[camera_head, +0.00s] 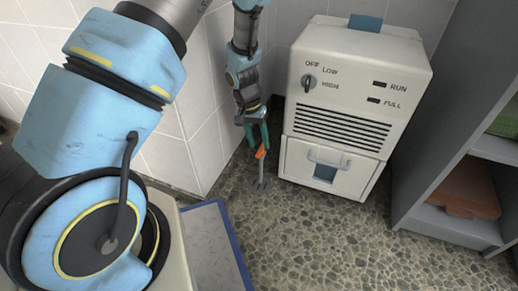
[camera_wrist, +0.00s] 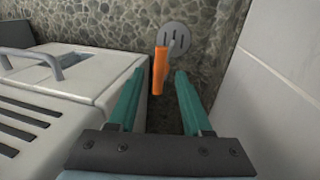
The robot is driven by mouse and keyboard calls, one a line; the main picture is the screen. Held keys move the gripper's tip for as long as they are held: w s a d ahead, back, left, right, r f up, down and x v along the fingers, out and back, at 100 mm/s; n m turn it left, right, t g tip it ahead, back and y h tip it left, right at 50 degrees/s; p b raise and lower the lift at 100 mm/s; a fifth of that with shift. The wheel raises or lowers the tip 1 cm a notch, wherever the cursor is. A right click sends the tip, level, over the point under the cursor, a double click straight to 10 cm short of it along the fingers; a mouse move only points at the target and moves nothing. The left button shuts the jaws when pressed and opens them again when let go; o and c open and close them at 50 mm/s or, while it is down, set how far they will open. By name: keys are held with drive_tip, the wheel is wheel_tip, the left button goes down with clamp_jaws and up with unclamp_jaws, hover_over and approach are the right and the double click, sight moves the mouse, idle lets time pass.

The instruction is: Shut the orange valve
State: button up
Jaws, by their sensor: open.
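The orange valve (camera_head: 261,152) is a small lever handle on a short grey pipe that rises from a round floor drain (camera_head: 260,185), left of the white machine. In the wrist view the orange handle (camera_wrist: 158,72) points toward me, with the grey drain plate (camera_wrist: 174,38) beyond it. My gripper (camera_head: 257,138) has teal fingers and is just above the handle in the head view. In the wrist view my gripper (camera_wrist: 158,85) is open, with the handle's near end between or just past the fingertips. I cannot tell whether they touch.
The white machine (camera_head: 350,90) with knob, vents and a drawer handle stands close on the right of my gripper. A tiled wall (camera_wrist: 285,75) is close on the other side. A grey shelf (camera_head: 430,165) holds an orange folded item (camera_head: 466,190). The pebbled floor (camera_head: 305,235) in front is clear.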

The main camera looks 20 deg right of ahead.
drive_tip(key=shift+s+d+f, duration=0.1)
drive_tip(key=shift+d+f, duration=0.05)
drive_tip(key=shift+f, duration=0.7)
clamp_jaws()
